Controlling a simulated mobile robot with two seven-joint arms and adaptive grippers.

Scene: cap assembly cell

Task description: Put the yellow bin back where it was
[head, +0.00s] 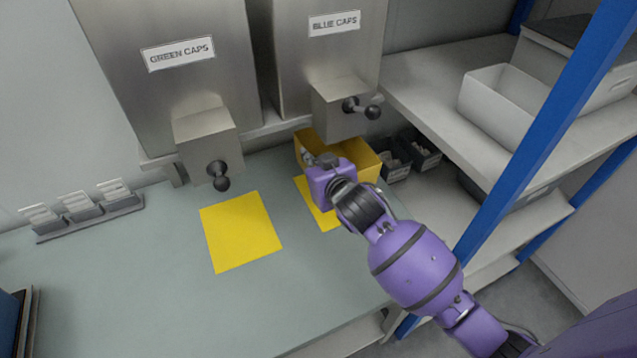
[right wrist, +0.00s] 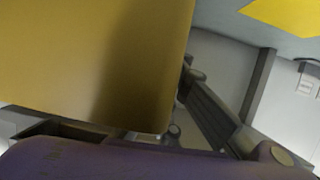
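The yellow bin (head: 362,160) is under the blue caps dispenser (head: 340,105) in the head view, at the back of the bench. Its open top shows partly, and my right arm hides part of its front. In the right wrist view, a wall of the bin (right wrist: 90,60) fills the upper left. My right gripper (head: 309,158) is at the bin's left side. One grey finger (right wrist: 212,108) shows beside the bin's edge; the other finger is hidden, so its grip is unclear. I cannot tell whether the bin rests or is raised. My left gripper is out of view.
One yellow mat (head: 240,232) lies bare on the bench; another (head: 318,207) lies partly hidden by my right arm. The green caps dispenser (head: 205,128) stands left. Dark bins (head: 415,152) are right of the yellow bin. A blue shelf post (head: 545,125) rises at right. The bench's left-centre is clear.

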